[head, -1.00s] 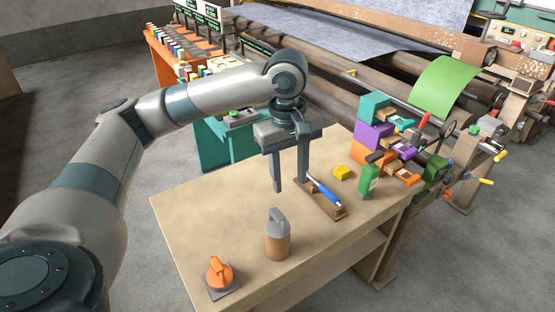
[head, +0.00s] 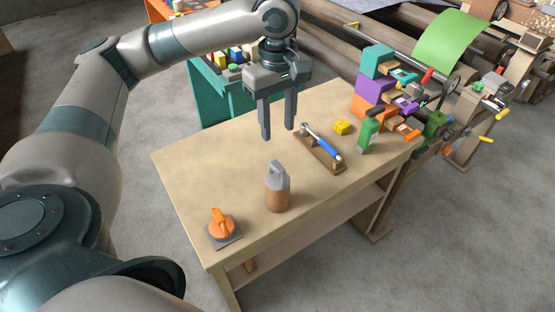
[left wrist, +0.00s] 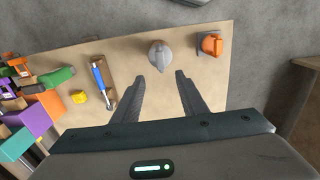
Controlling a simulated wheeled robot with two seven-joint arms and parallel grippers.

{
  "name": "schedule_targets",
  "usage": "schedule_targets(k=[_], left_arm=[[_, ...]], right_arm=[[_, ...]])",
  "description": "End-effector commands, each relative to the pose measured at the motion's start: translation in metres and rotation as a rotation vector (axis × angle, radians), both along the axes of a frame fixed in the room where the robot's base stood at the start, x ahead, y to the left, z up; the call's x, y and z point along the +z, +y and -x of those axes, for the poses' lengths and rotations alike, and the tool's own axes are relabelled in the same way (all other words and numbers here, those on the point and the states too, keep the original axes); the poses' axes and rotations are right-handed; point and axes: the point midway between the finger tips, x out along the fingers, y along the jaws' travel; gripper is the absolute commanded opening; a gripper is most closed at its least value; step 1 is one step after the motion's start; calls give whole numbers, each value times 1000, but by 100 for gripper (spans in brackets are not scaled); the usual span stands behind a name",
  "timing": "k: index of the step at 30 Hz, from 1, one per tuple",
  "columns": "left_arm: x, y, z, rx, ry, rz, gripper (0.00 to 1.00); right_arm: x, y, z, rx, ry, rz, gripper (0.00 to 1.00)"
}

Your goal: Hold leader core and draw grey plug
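The leader core (head: 278,193) is a brown cylinder standing upright on the wooden table. The grey plug (head: 277,172) sits in its top and has a raised grip. In the left wrist view the grey plug (left wrist: 160,55) shows from above, a little beyond the fingertips, and hides most of the core. My left gripper (head: 279,134) is open and empty, pointing down above the table behind the core. It also shows in the left wrist view (left wrist: 158,72), with its fingers apart. My right gripper is not in view.
An orange-handled piece on a grey base (head: 222,226) stands at the front left of the table (head: 200,160). A blue-handled tool (head: 327,147) lies on a wooden rest. A yellow block (head: 341,127), a green bottle-like piece (head: 368,134) and stacked coloured bins (head: 372,90) stand to the right.

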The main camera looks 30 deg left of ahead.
Motion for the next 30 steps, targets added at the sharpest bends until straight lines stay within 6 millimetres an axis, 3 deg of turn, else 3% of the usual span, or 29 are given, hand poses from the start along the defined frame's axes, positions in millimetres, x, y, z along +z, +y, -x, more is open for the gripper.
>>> schedule_targets(k=[21, 30], left_arm=[[-113, 0, 1, 2, 3, 0, 39], [-147, 0, 0, 0, 1, 1, 39]], right_arm=[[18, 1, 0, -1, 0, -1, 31], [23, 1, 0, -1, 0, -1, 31]])
